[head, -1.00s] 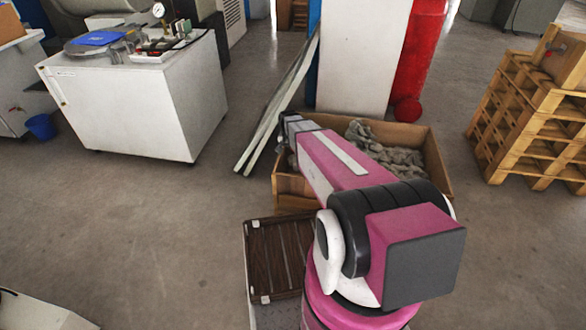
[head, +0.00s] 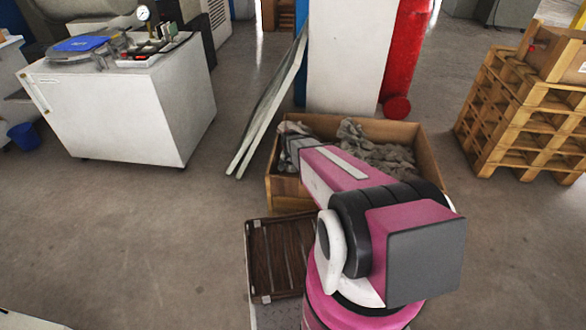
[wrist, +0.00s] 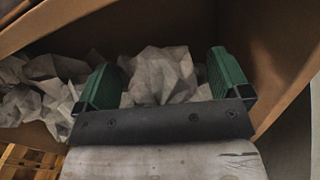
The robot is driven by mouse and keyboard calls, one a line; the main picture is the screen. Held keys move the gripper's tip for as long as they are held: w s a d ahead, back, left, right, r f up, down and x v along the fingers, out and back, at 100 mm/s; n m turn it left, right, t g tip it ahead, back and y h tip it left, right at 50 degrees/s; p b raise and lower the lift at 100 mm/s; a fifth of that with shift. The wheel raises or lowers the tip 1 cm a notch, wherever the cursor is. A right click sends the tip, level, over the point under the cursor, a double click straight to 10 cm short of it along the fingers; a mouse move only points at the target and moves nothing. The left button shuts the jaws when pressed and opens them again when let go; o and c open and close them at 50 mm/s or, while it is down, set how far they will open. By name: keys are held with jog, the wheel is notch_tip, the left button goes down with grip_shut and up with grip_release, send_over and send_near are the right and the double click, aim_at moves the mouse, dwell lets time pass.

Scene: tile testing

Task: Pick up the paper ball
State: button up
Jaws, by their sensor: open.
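In the wrist view, a crumpled grey-white paper ball (wrist: 160,77) shows between the two green fingers of my open gripper (wrist: 165,80). The gripper's dark mount hides its lower part, and I cannot tell whether the fingers touch it. More crumpled paper (wrist: 38,92) lies to the left. In the head view, crumpled grey paper (head: 375,147) fills part of an open cardboard box (head: 428,160). My pink arm reaches over the near side of the box, with its far end at the box's left part. The fingers cannot be made out there.
The box wall (wrist: 130,28) rises close around my gripper in the wrist view. Long leaning panels (head: 268,105) stand just left of the box. A white cabinet (head: 115,115) is further left, and stacked wooden pallets (head: 520,115) stand at the right. Open floor lies between.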

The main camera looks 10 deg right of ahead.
jog(key=shift+f, duration=0.1)
jog(key=c, duration=1)
jog(key=shift+o, duration=0.2)
